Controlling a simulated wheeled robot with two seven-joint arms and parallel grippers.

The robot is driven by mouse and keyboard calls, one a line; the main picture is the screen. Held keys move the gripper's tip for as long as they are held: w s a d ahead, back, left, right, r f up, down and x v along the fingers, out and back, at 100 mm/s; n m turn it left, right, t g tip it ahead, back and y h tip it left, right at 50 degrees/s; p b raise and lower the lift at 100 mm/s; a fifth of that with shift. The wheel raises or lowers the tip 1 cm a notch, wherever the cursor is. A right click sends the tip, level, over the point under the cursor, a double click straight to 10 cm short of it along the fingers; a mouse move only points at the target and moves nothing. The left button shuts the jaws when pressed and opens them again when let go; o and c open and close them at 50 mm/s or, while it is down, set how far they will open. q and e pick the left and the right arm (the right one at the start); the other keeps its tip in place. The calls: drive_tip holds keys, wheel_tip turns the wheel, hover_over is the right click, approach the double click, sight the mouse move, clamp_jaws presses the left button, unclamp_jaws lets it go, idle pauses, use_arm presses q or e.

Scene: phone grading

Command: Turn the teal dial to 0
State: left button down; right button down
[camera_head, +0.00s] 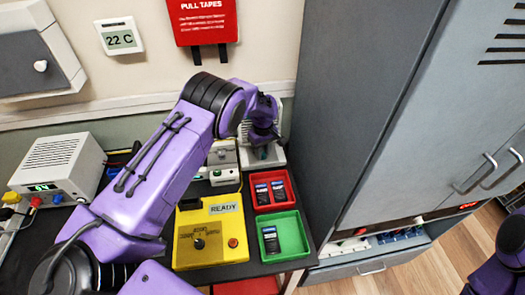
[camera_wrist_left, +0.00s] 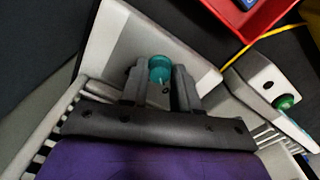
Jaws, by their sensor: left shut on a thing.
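The teal dial (camera_wrist_left: 159,69) is on a white instrument box (camera_wrist_left: 120,42) in the left wrist view. My left gripper (camera_wrist_left: 160,86) has its two dark fingers on either side of the dial and is shut on it. In the head view my left gripper (camera_head: 263,137) reaches down to the box at the back of the bench, and the dial is mostly hidden there. I cannot read any scale or pointer for the dial. My right gripper is not in view.
A red tray (camera_head: 287,198) and a green tray (camera_head: 303,243) hold phones. A yellow box labelled READY (camera_head: 218,256) stands beside them. A white device with a green knob (camera_wrist_left: 284,102) is close to the gripper. A grey cabinet (camera_head: 367,110) rises on the right.

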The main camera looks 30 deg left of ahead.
use_arm(q)
drive_tip(key=c, duration=0.9)
unclamp_jaws()
drive_tip(key=shift+s+f, duration=0.25)
drive_tip(key=shift+f, duration=0.05)
drive_tip(key=shift+c, duration=0.2)
drive_tip(key=shift+o, duration=0.6)
drive_tip(key=shift+w+a+r, duration=0.1)
drive_tip(key=shift+w, duration=0.05)
wheel_tip(320, 180, up, 10)
drive_tip(key=b, duration=0.2)
drive_tip(key=shift+r, duration=0.25)
